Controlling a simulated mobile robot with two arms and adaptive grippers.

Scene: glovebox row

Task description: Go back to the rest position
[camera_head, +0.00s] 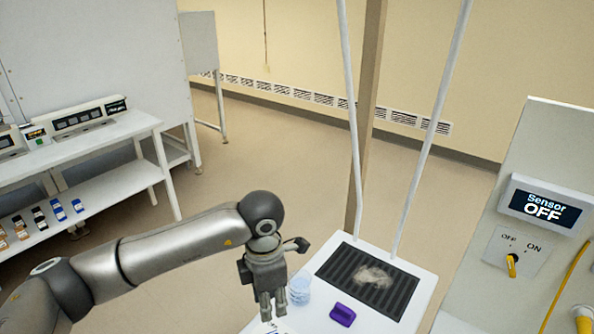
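My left arm comes in from the left, and its gripper (271,306) points down at the left edge of the white bench top (311,318). Its two fingers are close together, and I cannot tell if they are open or shut. No held object can be made out between them. Pale blue clear round dishes (299,291) stand just right of the fingers. A purple block (342,314) lies further right on the bench top. My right gripper is not in view.
A black ribbed mat (338,269) with a pale crumpled patch lies behind the purple block. Thin white poles (352,120) rise by the bench. A panel at right reads "Sensor OFF" (545,208) above a yellow switch (511,265). Shelving (95,140) stands left; open floor lies between.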

